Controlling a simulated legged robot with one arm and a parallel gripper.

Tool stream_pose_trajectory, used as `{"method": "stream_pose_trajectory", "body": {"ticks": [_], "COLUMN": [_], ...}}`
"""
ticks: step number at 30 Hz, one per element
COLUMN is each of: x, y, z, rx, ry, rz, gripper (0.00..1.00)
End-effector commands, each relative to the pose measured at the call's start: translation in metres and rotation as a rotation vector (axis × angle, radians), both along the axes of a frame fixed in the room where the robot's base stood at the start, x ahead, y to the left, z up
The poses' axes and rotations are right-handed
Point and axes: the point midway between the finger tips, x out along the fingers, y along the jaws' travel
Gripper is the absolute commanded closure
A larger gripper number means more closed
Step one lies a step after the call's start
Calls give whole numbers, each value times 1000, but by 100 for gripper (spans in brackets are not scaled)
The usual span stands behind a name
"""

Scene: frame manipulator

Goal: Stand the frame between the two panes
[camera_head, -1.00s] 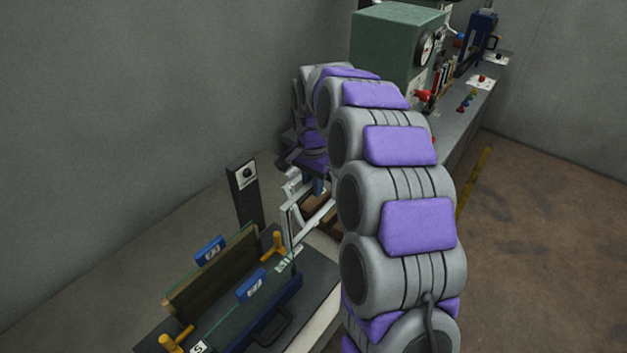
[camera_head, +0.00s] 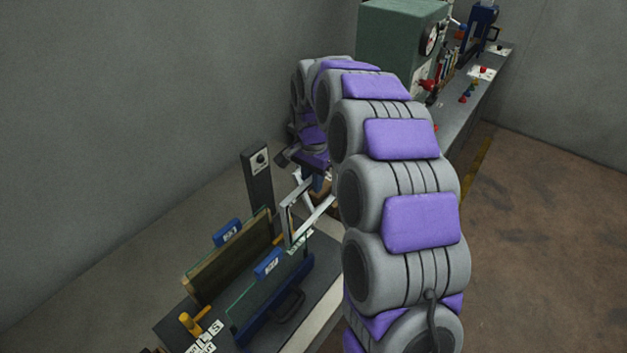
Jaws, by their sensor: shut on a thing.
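Two upright panes stand in the fixture at lower left. The far pane (camera_head: 200,284) has a brown lower part and a blue tag (camera_head: 227,232). The near pane (camera_head: 240,301) is clear with a green edge, and has a blue tag (camera_head: 268,264). A pale metal frame (camera_head: 287,222) hangs upright just past the right ends of the panes. Its lower corner is close to the fixture; whether it touches cannot be told. My gripper (camera_head: 318,178) is shut on the frame's far side, and my arm partly hides the grip.
A dark post with a dial (camera_head: 258,178) stands behind the frame. A yellow clamp (camera_head: 192,323) and white letter tiles (camera_head: 204,335) lie at the fixture's near end. A dark handle (camera_head: 288,305) sticks out in front. A green machine (camera_head: 400,42) stands on the far bench.

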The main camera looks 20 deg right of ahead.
Motion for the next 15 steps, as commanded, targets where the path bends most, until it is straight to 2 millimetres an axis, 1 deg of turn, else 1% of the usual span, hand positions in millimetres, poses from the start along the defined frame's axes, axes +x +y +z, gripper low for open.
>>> {"method": "stream_pose_trajectory", "body": {"ticks": [1, 15], "x": [0, 1], "y": [0, 0], "z": [7, 59], "rx": [0, 0], "ry": [-1, -3], "rz": [0, -1], "gripper": [100, 100]}}
